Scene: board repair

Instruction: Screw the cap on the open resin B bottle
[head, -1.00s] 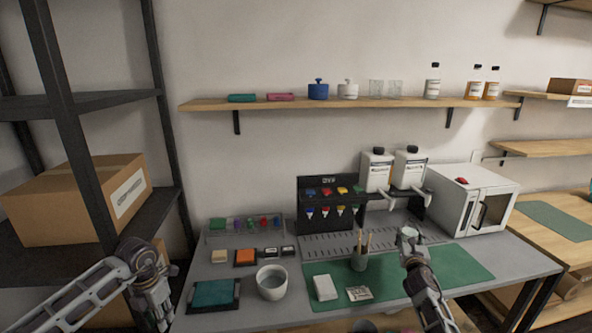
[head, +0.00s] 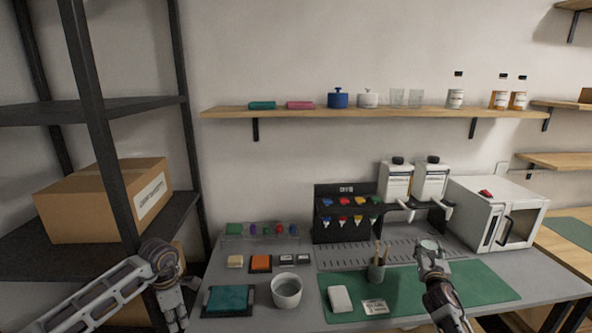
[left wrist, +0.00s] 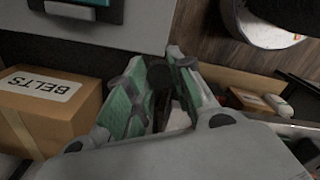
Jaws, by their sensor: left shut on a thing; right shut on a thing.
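Two white resin bottles, a left one (head: 396,182) and a right one (head: 431,182), stand in the dispenser rack; each shows a black top. Their labels are too small to read, so I cannot tell which is resin B. My right gripper (head: 432,254) is shut on a pale, glass-like thing (head: 430,244) above the green mat. My left gripper (head: 180,318) is low at the left, off the table's left edge. In the left wrist view its fingers (left wrist: 165,85) close around a small dark thing (left wrist: 160,76), perhaps a cap, mostly hidden.
A white oven (head: 490,215) is at right. A dark rack with a carton (head: 100,205) stands at left. Several black-topped bottles, including an amber one (head: 499,98), are on the wall shelf.

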